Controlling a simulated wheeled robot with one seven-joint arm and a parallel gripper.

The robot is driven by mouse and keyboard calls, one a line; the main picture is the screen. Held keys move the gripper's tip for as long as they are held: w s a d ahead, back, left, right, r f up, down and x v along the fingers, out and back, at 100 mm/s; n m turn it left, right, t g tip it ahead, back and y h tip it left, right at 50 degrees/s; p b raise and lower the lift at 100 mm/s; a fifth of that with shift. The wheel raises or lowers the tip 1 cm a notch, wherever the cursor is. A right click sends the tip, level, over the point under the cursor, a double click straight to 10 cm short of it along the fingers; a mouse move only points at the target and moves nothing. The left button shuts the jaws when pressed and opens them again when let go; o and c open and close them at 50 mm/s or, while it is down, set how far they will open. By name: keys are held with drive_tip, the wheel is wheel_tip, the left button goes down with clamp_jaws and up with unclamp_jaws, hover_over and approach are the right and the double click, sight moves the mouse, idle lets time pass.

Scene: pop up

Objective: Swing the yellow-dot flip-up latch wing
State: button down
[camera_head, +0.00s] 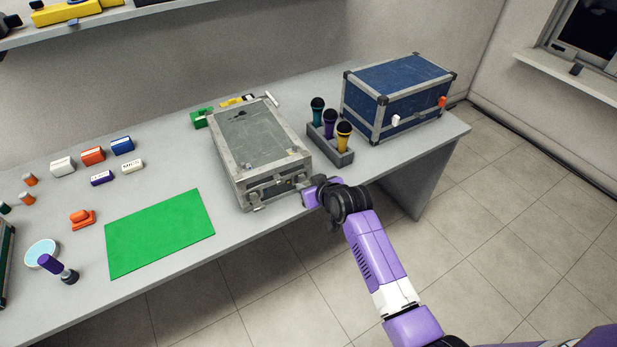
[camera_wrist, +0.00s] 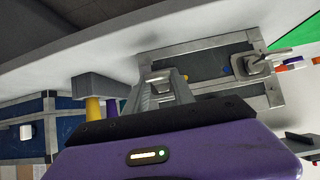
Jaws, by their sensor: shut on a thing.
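A grey hard case (camera_head: 262,135) with metal edges lies on the table, its front face toward me. In the wrist view its front face (camera_wrist: 211,64) shows a small yellow dot (camera_wrist: 186,77) right beside my fingertips, and a blue dot (camera_wrist: 226,71) near the other latch (camera_wrist: 252,65). My gripper (camera_head: 306,186) is at the right end of the case's front. In the wrist view my gripper (camera_wrist: 160,76) is shut on the yellow-dot latch wing, which the fingers mostly hide. The other latch has a wing that sticks out from the case.
A holder (camera_head: 331,153) with three microphones stands right of the case, and a blue trunk (camera_head: 405,95) stands behind it. A green mat (camera_head: 160,234) lies to the left. Several small labelled blocks lie farther left. The floor in front of the table is clear.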

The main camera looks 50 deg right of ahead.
drive_tip(key=shift+r+g+p, duration=0.1)
drive_tip(key=shift+g+p, duration=0.4)
drive_tip(key=shift+p, duration=0.35)
drive_tip(key=c, duration=1.1)
unclamp_jaws()
drive_tip(key=v, duration=0.7)
drive_tip(key=shift+s+r, duration=0.25)
drive_tip(key=shift+r, duration=0.05)
